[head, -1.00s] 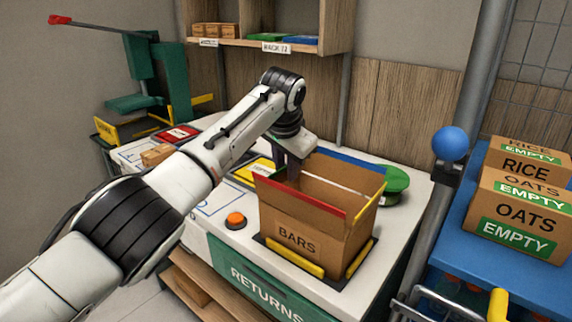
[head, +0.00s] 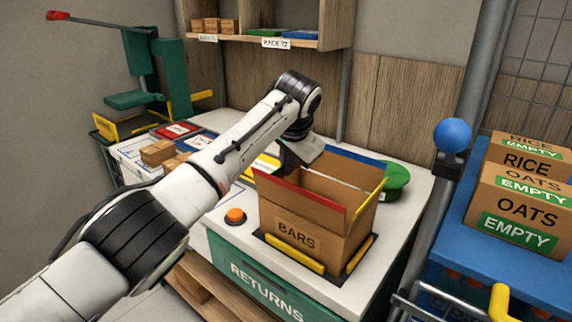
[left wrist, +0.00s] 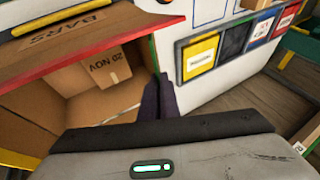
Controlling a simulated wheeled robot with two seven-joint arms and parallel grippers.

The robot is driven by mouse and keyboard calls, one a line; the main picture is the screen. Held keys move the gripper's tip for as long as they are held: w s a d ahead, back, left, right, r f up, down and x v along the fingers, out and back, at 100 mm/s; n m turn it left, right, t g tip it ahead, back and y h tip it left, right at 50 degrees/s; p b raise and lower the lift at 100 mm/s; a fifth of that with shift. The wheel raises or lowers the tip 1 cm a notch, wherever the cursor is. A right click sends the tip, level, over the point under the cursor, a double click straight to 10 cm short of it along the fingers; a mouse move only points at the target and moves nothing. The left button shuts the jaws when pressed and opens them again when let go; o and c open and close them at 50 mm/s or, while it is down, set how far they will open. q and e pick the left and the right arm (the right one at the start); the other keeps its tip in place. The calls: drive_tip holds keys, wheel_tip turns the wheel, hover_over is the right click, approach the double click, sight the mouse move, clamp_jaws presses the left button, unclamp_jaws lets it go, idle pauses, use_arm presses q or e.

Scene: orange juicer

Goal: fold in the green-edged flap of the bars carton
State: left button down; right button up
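The open bars carton (head: 308,238) stands on the white counter, with red-, yellow- and blue-edged flaps raised. Its green-edged flap shows nearly edge-on in the left wrist view (left wrist: 154,55), as a thin green line at the carton's side; in the head view it is mostly hidden behind my wrist. My left gripper (left wrist: 159,98) is at that side, beside the flap; whether it touches cannot be told. Its dark fingers look closed together with nothing between them. In the head view the gripper (head: 290,158) is tilted over the carton's left end. My right gripper is not in view.
Yellow corner stops (head: 294,254) hold the carton's base. An orange button (head: 235,216) is left of it, and a green round object (head: 397,178) is behind right. Small boxes (head: 157,152) lie at the left. A blue-ball post (head: 452,135) stands right.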

use_arm(q)
drive_tip(key=shift+s+d+f+m+t+y, duration=0.2)
drive_tip(key=shift+d+f+t+y, duration=0.1)
drive_tip(key=shift+t+y, duration=0.3)
drive_tip(key=shift+s+d+f+m+t+y, duration=0.2)
drive_tip(key=shift+d+t+y, duration=0.1)
drive_tip(key=shift+t+y, duration=0.3)
drive_tip(key=shift+s+d+f+m+t+y, duration=0.2)
drive_tip(key=shift+d+f+t+y, duration=0.1)
drive_tip(key=shift+t+y, duration=0.3)
drive_tip(key=c, duration=2)
unclamp_jaws()
drive_tip(key=shift+r, duration=0.1)
wheel_tip(320, 180, up, 10)
drive_tip(key=shift+f+b, duration=0.1)
drive_tip(key=shift+b, duration=0.55)
